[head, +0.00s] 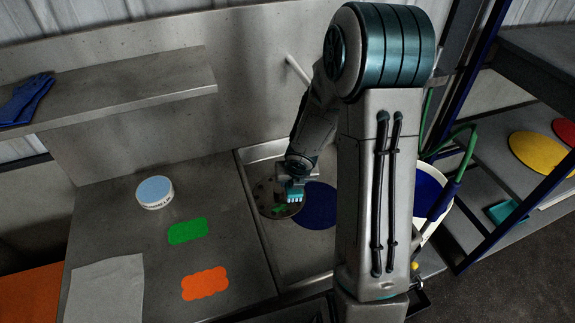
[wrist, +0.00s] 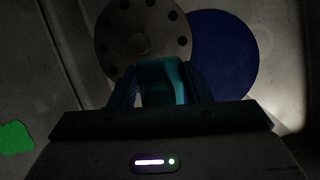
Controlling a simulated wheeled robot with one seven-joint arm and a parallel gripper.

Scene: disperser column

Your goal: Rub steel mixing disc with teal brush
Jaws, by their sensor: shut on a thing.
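The steel mixing disc (head: 267,193) is a round grey plate with dark holes near its rim. It lies in the sink-like tray at the middle of the head view and at the top of the wrist view (wrist: 120,45). My gripper (head: 294,184) is shut on the teal brush (head: 294,194), which is over the right part of the disc. The brush also shows between the fingers in the wrist view (wrist: 162,82). I cannot tell whether its bristles touch the disc. A small green patch shows on the disc beside the brush.
A dark blue round pad (head: 318,206) lies right beside the disc. On the counter left are a white round tub (head: 155,192), a green pad (head: 187,231), an orange pad (head: 205,284) and a pale cloth (head: 105,290). Blue gloves (head: 26,98) lie on the shelf. A bucket (head: 432,190) stands right.

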